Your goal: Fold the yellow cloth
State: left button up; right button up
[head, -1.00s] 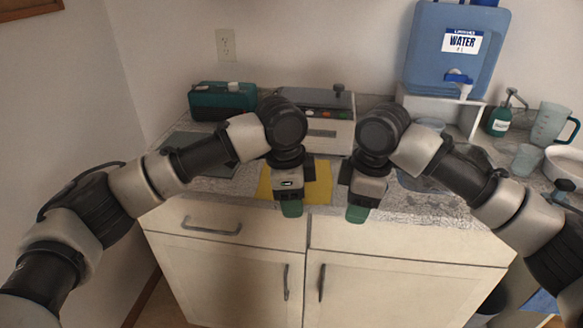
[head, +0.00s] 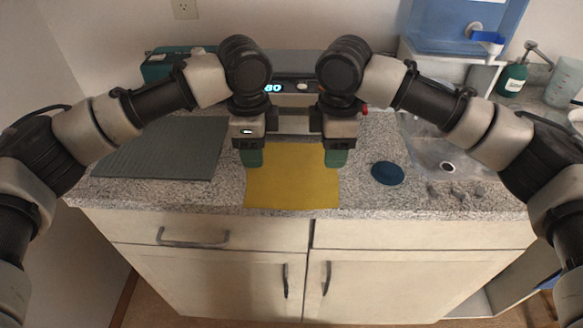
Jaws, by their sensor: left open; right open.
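The yellow cloth (head: 291,180) lies flat on the speckled counter, its near edge close to the counter's front edge. Its far part is partly hidden by my grippers. My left gripper (head: 251,160) is over the cloth's left side, pointing down, open. My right gripper (head: 335,160) is over the cloth's right side, pointing down, open. Both have green fingertips and hold nothing. I cannot tell whether the fingertips touch the cloth.
A dark grey mat (head: 165,150) lies left of the cloth. A round blue disc (head: 387,173) lies to its right, before a sink (head: 448,150). A device with a lit display (head: 285,88) stands behind. A blue water container (head: 465,30) and green bottle (head: 512,78) stand at the back right.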

aim_at(256, 172)
pick_arm(q)
jog(key=f, duration=0.4)
jog(key=shift+w+a, duration=0.2)
jog(key=shift+w, duration=0.15)
pick_arm(e)
jog(key=f, duration=0.4)
jog(key=shift+w+a, duration=0.15)
jog(key=shift+w, duration=0.2)
pick_arm(q)
jog(key=shift+s+d+f, duration=0.1)
jog(key=shift+f, duration=0.25)
pick_arm(e)
jog(key=shift+s+f, duration=0.1)
jog(key=shift+f, duration=0.3)
pick_arm(q)
jog(key=shift+f, duration=0.2)
jog(key=shift+c, duration=0.2)
pick_arm(e)
jog(key=shift+f, duration=0.15)
jog(key=shift+c, duration=0.2)
pick_arm(q)
grip_shut()
pick_arm(e)
grip_shut()
pick_arm(q)
jog(key=shift+r, duration=0.1)
